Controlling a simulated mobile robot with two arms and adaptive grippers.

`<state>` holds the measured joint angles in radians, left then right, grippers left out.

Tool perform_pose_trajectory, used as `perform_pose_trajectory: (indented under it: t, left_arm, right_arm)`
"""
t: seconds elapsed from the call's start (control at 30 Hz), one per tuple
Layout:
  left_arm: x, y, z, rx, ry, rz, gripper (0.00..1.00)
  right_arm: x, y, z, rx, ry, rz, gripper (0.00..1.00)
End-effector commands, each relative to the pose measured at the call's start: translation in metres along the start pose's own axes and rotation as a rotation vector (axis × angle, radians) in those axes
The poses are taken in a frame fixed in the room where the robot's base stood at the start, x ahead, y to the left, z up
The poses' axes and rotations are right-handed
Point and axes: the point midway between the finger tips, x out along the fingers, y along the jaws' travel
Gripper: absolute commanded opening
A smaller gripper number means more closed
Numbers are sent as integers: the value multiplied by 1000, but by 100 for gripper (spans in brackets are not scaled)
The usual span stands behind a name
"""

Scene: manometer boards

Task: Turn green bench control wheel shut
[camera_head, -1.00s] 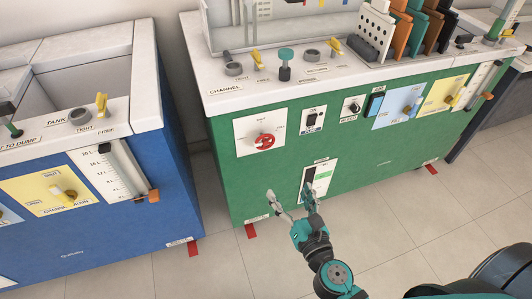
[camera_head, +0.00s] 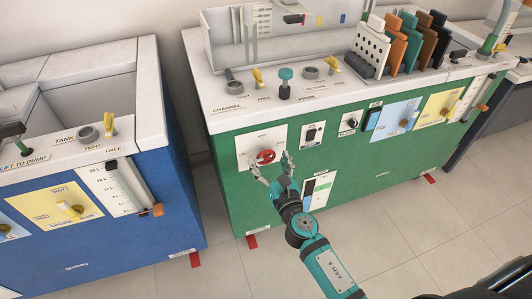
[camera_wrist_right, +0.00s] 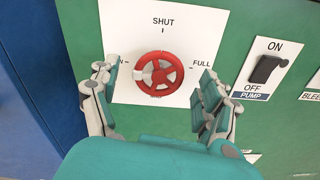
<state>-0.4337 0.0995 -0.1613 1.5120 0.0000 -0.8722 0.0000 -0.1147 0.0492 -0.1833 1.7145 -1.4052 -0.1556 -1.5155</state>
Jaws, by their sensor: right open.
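The green bench (camera_head: 330,185) stands in the middle of the head view. Its control wheel (camera_head: 266,156) is a small red handwheel on a white plate on the front panel. In the right wrist view the wheel (camera_wrist_right: 158,73) is in the middle, with SHUT printed above it and FULL to its right. My right gripper (camera_head: 270,168) is open in front of the wheel, a little low. In the right wrist view its fingers (camera_wrist_right: 158,84) stand to the left and right of the wheel, apart from it. I cannot see my left gripper.
A pump switch (camera_wrist_right: 267,68) is close to the right of the wheel plate. A blue bench (camera_head: 100,200) stands to the left, across a narrow gap. The floor (camera_head: 400,240) in front of the green bench is clear.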

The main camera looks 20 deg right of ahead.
Motion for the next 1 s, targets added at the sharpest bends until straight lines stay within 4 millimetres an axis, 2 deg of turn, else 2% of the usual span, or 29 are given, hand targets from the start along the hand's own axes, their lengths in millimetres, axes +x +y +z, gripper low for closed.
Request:
perform_pose_trajectory:
  t: [0.03, 0.2, 0.57, 1.0]
  left_arm:
    - [1, 0, 1, 0, 0, 0, 0]
    - [1, 0, 1, 0, 0, 0, 0]
    - [1, 0, 1, 0, 1, 0, 0]
    - [1, 0, 1, 0, 1, -1, 0]
  right_arm:
    - [8, 0, 0, 1, -1, 0, 80]
    - [25, 0, 0, 1, 0, 0, 80]
    - [29, 0, 0, 1, 0, 0, 80]
    - [29, 0, 0, 1, 0, 0, 23]
